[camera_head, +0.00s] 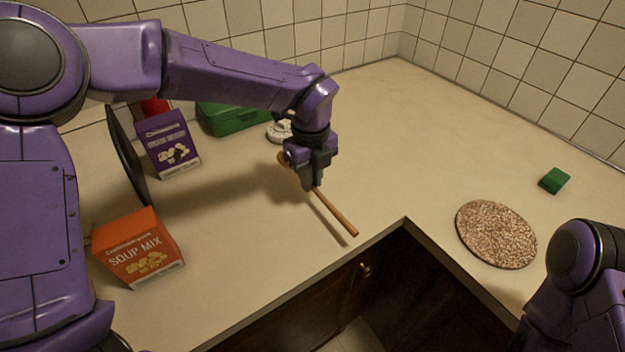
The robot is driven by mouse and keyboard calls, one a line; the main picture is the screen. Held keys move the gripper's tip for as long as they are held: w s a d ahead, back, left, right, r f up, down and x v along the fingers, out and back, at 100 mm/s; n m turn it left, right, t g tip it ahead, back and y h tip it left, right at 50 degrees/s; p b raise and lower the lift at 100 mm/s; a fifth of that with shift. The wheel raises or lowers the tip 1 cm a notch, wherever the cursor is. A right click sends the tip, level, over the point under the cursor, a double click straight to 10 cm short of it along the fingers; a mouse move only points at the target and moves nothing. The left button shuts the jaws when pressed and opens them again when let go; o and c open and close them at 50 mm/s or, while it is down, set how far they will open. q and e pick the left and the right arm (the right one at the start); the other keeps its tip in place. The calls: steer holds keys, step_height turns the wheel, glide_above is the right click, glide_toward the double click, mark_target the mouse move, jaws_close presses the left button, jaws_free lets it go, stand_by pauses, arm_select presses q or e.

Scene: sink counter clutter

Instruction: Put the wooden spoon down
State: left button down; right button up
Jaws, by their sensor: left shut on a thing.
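The wooden spoon (336,213) is a thin brown stick with its bowl (284,159) partly hidden behind my left gripper. My left gripper (313,186) points down and is shut on the spoon's handle, near the middle of the counter (400,130). The handle slants toward the counter's inner front corner. A shadow lies beside the handle; I cannot tell whether the spoon touches the counter. My right arm shows at the lower right edge, but its gripper is out of view.
An orange soup mix box (138,249), a purple box (168,145), a dark upright panel (127,158) and a green container (232,119) stand at the left. A speckled round board (496,234) and a green block (554,180) lie right. The counter's back middle is clear.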

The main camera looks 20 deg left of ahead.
mark_target(311, 198)
arm_select(q)
steer(key=shift+w+f, duration=0.25)
steer(key=shift+f, duration=0.05)
step_height(311, 198, down, 3)
steer(key=shift+f+p, duration=0.2)
steer(key=shift+p, duration=0.1)
steer(key=shift+w+f, duration=0.15)
steer(key=shift+f, duration=0.1)
steer(key=c, duration=1.1)
jaws_free()
steer(key=shift+r, duration=0.45)
step_height(311, 198, up, 12)
steer(key=shift+f+b, duration=0.2)
steer(key=shift+b, duration=0.5)
